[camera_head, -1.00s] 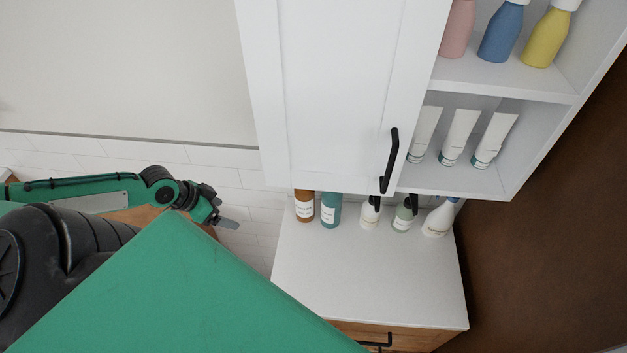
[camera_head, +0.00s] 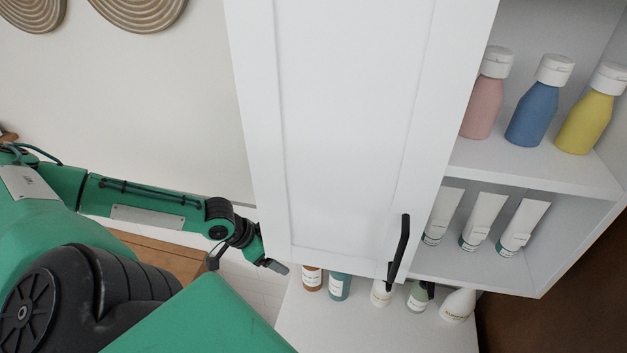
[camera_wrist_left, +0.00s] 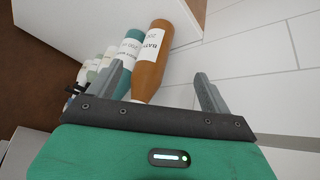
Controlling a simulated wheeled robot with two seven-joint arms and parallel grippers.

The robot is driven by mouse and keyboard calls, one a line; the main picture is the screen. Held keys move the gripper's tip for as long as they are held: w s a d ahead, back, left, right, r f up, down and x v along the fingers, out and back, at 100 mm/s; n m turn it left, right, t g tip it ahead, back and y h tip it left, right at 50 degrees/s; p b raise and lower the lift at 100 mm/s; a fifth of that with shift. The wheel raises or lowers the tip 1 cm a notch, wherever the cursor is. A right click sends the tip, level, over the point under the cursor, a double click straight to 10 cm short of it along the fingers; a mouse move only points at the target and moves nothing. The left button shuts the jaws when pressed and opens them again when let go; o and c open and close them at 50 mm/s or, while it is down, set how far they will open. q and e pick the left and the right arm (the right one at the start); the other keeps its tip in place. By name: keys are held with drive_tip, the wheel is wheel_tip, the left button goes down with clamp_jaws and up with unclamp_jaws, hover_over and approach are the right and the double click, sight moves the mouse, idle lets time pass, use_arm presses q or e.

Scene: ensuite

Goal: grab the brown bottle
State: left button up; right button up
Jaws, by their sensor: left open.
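The brown bottle (camera_head: 312,278) stands at the left end of a row on the white counter, its top hidden by the wall cabinet. My left gripper (camera_head: 278,266) is just left of the bottle in the head view. It is open and empty, and its fingers show in the left wrist view (camera_wrist_left: 162,92). A teal bottle (camera_head: 340,286) stands right beside the brown one. My right gripper is not in view.
A white wall cabinet (camera_head: 340,120) with a black handle (camera_head: 398,250) hangs over the bottles. Several white and green bottles stand farther right on the counter (camera_head: 345,330). Open shelves at right hold coloured bottles and white tubes. The counter's front is clear.

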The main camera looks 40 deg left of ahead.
use_arm(q)
drive_tip(key=w+d+b, duration=0.3)
drive_tip(key=w+b, duration=0.2)
drive_tip(key=shift+d, duration=0.15)
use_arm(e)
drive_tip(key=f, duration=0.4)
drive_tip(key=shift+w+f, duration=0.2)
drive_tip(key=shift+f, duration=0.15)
use_arm(q)
drive_tip(key=shift+w, duration=0.1)
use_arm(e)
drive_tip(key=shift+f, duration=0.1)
